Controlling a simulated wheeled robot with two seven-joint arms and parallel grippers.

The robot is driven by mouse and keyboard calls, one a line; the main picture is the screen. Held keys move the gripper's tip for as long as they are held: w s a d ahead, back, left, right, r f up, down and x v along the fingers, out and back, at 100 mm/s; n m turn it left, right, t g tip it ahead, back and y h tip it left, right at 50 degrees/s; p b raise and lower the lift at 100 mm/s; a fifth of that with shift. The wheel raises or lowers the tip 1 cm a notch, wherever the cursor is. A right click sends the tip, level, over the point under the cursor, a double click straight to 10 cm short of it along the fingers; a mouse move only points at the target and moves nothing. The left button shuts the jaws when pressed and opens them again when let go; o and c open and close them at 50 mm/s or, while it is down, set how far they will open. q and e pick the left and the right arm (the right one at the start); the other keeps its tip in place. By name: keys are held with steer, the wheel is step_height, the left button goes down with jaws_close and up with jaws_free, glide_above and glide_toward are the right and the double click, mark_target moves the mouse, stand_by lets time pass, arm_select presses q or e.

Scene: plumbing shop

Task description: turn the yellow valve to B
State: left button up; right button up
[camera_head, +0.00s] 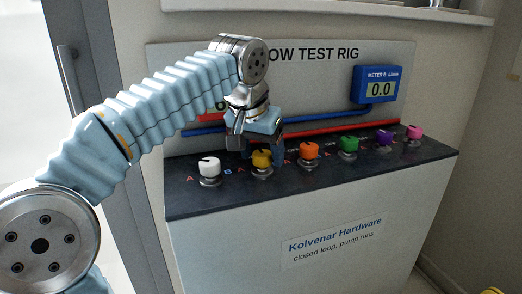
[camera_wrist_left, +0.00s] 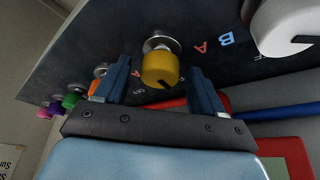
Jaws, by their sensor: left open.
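The yellow valve (camera_head: 261,160) is a knob on a metal stem on the dark panel, second from the left in the head view. In the left wrist view the yellow valve (camera_wrist_left: 160,67) shows a dark pointer mark on the lower part of its cap; which letter it points at I cannot tell. A red A (camera_wrist_left: 200,47) lies beside it. Its B letter is not clearly visible. My left gripper (camera_head: 257,146) is open above and behind the knob. In the wrist view the fingers of my left gripper (camera_wrist_left: 161,82) stand on either side of the knob, apparently not touching it.
The white valve (camera_head: 209,167) stands left of the yellow one and the orange valve (camera_head: 308,151) right. Green, purple and pink valves follow. Blue meter B (camera_head: 380,86) reads 0.0. A red meter (camera_head: 213,108) is mostly hidden by my arm. Pipes run behind the knobs.

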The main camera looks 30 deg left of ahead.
arm_select(q)
steer(key=c, duration=1)
steer(key=shift+c, duration=0.2)
steer(key=shift+m, duration=0.5)
steer(key=m+h, duration=0.1)
steer(key=m, duration=0.1)
steer(key=m+h, duration=0.1)
steer(key=m, duration=0.2)
steer(key=shift+a+m+g+h, duration=0.15)
steer(key=shift+m+g+h, duration=0.15)
steer(key=m, duration=0.2)
steer(key=m+g+h, duration=0.1)
steer(key=m, duration=0.2)
steer(key=shift+w+a+h, duration=0.1)
steer(key=shift+h, duration=0.2)
steer(key=shift+m, duration=0.3)
steer(key=o, duration=1)
